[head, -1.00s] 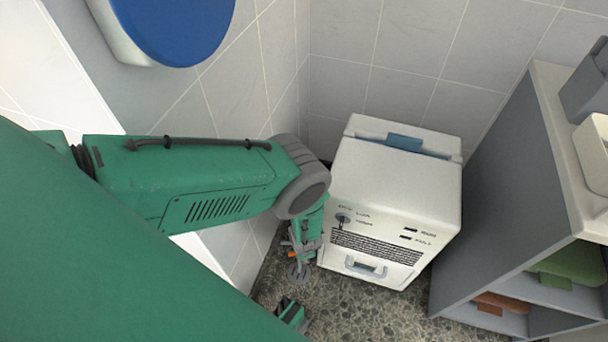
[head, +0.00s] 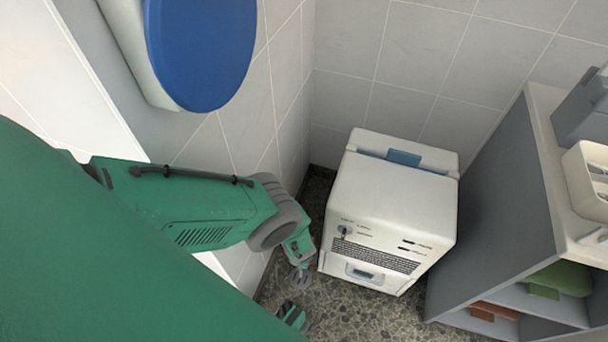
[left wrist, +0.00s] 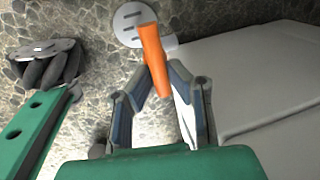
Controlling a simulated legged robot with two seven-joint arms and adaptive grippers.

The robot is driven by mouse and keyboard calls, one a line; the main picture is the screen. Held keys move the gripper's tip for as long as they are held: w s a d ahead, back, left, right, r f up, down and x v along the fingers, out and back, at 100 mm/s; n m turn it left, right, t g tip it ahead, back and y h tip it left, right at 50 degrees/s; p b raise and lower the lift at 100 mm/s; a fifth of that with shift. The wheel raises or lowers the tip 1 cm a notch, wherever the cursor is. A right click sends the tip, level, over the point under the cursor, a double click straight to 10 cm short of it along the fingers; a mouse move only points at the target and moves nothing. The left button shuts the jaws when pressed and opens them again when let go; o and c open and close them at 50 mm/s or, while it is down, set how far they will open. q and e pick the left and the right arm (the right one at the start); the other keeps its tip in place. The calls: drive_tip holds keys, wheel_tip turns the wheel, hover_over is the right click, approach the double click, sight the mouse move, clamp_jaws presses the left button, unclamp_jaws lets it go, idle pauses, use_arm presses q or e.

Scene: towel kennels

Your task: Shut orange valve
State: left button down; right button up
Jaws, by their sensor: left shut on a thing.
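In the left wrist view, the orange valve handle (left wrist: 153,55) is a short tapered bar. It stands over a round pale grey slotted disc (left wrist: 130,20) on the pebbled floor. My left gripper (left wrist: 161,75) is shut on the orange handle, with a blue-grey finger on each side of it. In the head view, my left gripper (head: 300,262) is low beside the white machine's left front corner, above the grey disc (head: 302,282). The orange handle cannot be made out there. My right gripper is not in view.
A white boxy machine (head: 385,215) stands right of my left gripper. A grey shelf unit (head: 500,215) holding green and brown cloths stands further right. A blue round-fronted fixture (head: 203,50) hangs on the tiled left wall. Pebbled floor (head: 350,322) is clear in front of the machine.

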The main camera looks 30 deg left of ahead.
use_arm(q)
drive_tip(key=shift+w+r, duration=0.1)
drive_tip(key=c, duration=1.5)
unclamp_jaws()
drive_tip(key=shift+c, duration=0.2)
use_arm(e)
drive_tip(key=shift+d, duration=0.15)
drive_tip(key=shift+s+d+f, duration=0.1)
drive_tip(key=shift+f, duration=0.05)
